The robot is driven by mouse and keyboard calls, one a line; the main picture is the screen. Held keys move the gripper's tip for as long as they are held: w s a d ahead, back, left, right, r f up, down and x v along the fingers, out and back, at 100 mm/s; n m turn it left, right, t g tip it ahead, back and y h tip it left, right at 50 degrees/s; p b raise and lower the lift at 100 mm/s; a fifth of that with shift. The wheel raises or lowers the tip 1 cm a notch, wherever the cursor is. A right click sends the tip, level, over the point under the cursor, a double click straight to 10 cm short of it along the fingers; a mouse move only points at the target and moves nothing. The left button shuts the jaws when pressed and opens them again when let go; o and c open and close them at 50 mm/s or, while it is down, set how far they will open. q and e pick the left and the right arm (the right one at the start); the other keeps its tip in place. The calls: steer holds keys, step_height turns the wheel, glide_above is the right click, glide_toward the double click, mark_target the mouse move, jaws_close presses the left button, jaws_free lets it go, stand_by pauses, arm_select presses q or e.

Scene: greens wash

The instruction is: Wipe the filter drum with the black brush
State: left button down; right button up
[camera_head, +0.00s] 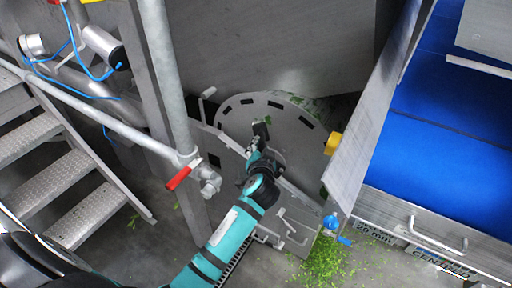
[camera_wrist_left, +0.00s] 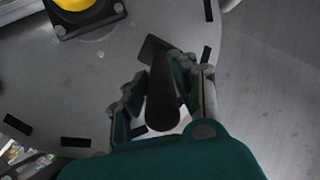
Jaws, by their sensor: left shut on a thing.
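The filter drum (camera_head: 296,128) is a grey metal disc with dark slots around its rim, in the middle of the head view. It also fills much of the left wrist view (camera_wrist_left: 75,100). My left gripper (camera_head: 259,150) reaches in front of the drum's face. In the left wrist view, my left gripper (camera_wrist_left: 162,105) is shut on the handle of the black brush (camera_wrist_left: 162,85). The brush head points toward the drum; I cannot tell whether it touches. The brush (camera_head: 261,130) shows small and dark in the head view. My right gripper is not in view.
Green leaf scraps (camera_head: 330,262) lie on the floor below the drum. A blue conveyor belt (camera_head: 440,110) in a metal frame stands at the right. A pipe with a red-handled valve (camera_head: 180,177) stands left of the drum. Metal steps (camera_head: 50,180) are at the left.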

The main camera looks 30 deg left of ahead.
arm_select(q)
steer(key=shift+d, duration=0.3)
steer(key=shift+s+d+f+b, duration=0.1)
steer(key=shift+d+f+b, duration=0.25)
steer(key=shift+d, duration=0.2)
steer(key=shift+s+d+f+b, duration=0.1)
steer(key=shift+d+f+b, duration=0.2)
steer(key=shift+d, duration=0.25)
steer(key=shift+a, duration=0.1)
steer(key=shift+w+a+r, duration=0.1)
steer(key=shift+w+a, duration=0.05)
steer(key=shift+a, duration=0.45)
steer(key=shift+w+a, duration=0.15)
steer(key=shift+a, duration=0.55)
